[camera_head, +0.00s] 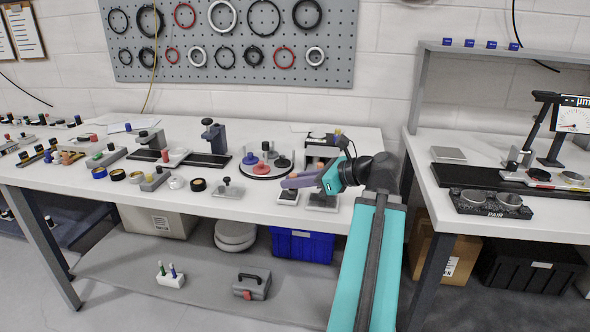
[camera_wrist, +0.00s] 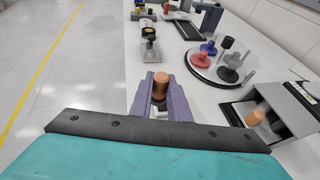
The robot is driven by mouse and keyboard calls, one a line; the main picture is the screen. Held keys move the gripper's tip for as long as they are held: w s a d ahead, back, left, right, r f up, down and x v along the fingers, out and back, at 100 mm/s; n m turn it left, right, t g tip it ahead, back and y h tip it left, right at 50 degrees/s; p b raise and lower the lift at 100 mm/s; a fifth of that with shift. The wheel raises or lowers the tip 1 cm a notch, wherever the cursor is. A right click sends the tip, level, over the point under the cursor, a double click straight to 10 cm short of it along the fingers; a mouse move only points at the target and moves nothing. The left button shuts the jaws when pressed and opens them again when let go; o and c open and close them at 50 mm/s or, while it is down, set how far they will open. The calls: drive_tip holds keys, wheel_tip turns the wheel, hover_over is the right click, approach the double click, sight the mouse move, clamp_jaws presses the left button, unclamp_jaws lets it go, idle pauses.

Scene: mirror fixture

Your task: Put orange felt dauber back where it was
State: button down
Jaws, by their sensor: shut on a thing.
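The orange felt dauber (camera_wrist: 160,84) is upright between the purple fingers of my gripper (camera_wrist: 161,97) in the wrist view, and they are shut on it. A second orange-brown piece (camera_wrist: 256,116) shows at the open grey box (camera_wrist: 290,108), right of my gripper. A round white stand (camera_wrist: 196,67) holding red, blue and dark daubers is beyond my gripper; it also shows in the head view (camera_head: 246,172).
A grey metal block with a knob (camera_head: 228,188) stands left of my gripper on the white bench (camera_head: 245,210). Black rings and small fixtures fill the bench farther left. A dark fixture (camera_head: 321,202) lies just below my gripper. A second bench (camera_head: 460,210) is at right.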

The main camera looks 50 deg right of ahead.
sight(294, 175)
drive_tip(key=shift+w+d+r+p, duration=0.25)
drive_tip(key=shift+w+d+p, duration=0.5)
drive_tip(key=shift+p, duration=3.75)
drive_tip(key=p, duration=0.7)
drive_tip(key=shift+w+d+f, duration=0.15)
drive_tip(key=shift+d+f, duration=0.05)
drive_tip(key=shift+d, duration=0.05)
drive_tip(key=shift+w+d+f, duration=0.15)
drive_tip(key=shift+w+d, duration=0.05)
drive_tip(key=shift+w+d+f+p, duration=0.2)
drive_tip(key=shift+w+d+p, duration=0.2)
drive_tip(key=shift+w+d, duration=0.95)
drive_tip(key=shift+w+d+f+p, duration=0.2)
drive_tip(key=shift+w+d+p, duration=0.2)
drive_tip(key=shift+w+d, duration=0.9)
drive_tip(key=shift+s+d, duration=0.1)
drive_tip(key=shift+f, duration=0.1)
drive_tip(key=shift+f+p, duration=0.4)
drive_tip(key=shift+f, duration=1.25)
drive_tip(key=shift+f, duration=0.15)
